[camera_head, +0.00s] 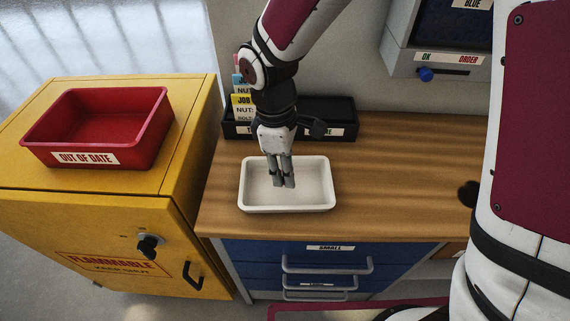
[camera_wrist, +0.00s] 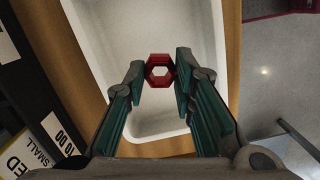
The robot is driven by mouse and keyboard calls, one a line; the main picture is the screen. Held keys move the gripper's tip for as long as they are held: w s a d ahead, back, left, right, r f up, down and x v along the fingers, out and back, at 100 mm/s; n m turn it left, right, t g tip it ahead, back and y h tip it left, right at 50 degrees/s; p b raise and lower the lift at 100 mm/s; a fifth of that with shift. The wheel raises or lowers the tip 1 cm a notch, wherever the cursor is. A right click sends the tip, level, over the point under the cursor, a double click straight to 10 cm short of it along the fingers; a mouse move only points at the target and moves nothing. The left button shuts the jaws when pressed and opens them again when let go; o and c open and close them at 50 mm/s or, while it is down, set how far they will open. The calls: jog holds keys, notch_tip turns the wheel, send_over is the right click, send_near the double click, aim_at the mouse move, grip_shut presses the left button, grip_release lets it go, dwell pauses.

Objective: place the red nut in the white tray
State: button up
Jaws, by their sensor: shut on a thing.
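The white tray (camera_head: 318,195) stands on the wooden worktop, and it fills the middle of the wrist view (camera_wrist: 110,30). My gripper (camera_head: 284,184) points down over the tray in the head view. In the wrist view my gripper (camera_wrist: 160,75) is shut on the red nut (camera_wrist: 160,60), a hexagonal ring held between the fingertips. The tray's floor shows behind the nut. I cannot tell how high the nut is above that floor. In the head view the fingers hide the nut.
A black organizer (camera_head: 340,112) with job cards stands behind the tray. A red "OUT OF DATE" bin (camera_head: 125,148) sits on the yellow flammables cabinet (camera_head: 100,215) at left. Blue drawers (camera_head: 270,252) are below the worktop (camera_head: 410,170), which is clear to the tray's right.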

jog(key=shift+f, duration=1.75)
jog(key=shift+f, duration=0.1)
jog(key=o, duration=0.9)
